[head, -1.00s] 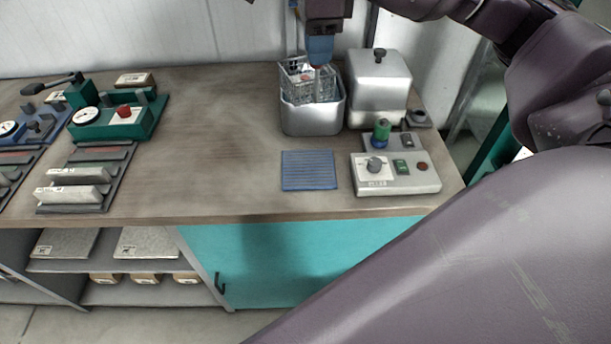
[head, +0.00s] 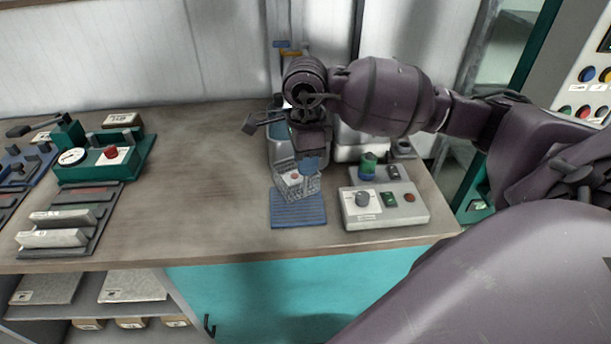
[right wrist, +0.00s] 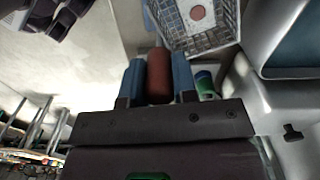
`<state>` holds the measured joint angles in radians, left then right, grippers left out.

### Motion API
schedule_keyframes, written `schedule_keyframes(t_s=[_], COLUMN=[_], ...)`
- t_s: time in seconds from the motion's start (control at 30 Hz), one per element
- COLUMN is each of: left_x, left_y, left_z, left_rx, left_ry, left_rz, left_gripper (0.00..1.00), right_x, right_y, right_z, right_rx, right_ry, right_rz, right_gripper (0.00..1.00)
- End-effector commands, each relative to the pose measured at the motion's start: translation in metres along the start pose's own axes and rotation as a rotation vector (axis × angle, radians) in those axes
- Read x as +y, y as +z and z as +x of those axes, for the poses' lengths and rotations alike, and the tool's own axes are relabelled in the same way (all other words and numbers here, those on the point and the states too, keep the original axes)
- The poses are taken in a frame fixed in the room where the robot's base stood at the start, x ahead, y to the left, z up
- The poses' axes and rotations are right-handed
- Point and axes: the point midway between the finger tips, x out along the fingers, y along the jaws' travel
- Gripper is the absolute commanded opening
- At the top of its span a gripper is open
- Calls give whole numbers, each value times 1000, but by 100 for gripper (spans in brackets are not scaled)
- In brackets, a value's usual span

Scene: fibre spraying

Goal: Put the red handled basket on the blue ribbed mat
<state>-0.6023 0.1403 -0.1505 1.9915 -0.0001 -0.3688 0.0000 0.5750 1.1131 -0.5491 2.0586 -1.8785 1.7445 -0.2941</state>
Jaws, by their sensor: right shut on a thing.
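The wire basket (head: 297,184) hangs from my right gripper (head: 309,164), over the far part of the blue ribbed mat (head: 298,215). I cannot tell whether its base touches the mat. In the right wrist view the red handle (right wrist: 159,72) lies between the two blue fingers of my right gripper (right wrist: 158,84), which is shut on it. The basket's mesh (right wrist: 205,40) shows beyond the fingers, with a round reddish thing inside. The near part of the mat is bare. My left gripper is not in view.
A metal tank (head: 280,152) stands just behind the basket, partly hidden by my right arm. A control box (head: 384,207) with a knob and buttons stands right of the mat, close by. A green device (head: 105,160) is far left. The table left of the mat is clear.

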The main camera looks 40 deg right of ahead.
Motion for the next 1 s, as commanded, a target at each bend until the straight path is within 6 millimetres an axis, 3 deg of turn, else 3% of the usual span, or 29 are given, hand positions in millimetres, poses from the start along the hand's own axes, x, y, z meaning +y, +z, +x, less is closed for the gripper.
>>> schedule_keyframes(t_s=[0.23,0.5,0.93,0.97,1.0], left_x=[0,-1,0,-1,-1], left_y=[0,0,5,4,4], left_z=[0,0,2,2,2], left_rx=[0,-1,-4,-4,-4], left_ry=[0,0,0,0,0], left_rz=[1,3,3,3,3], left_gripper=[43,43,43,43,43], right_x=[0,0,-1,0,0], right_y=[0,0,0,0,0], right_z=[14,47,52,52,51], right_rx=[0,-1,0,1,0], right_ry=[1,-1,-2,-1,-1], right_rz=[2,2,1,1,1], right_gripper=[0,0,0,31,37])
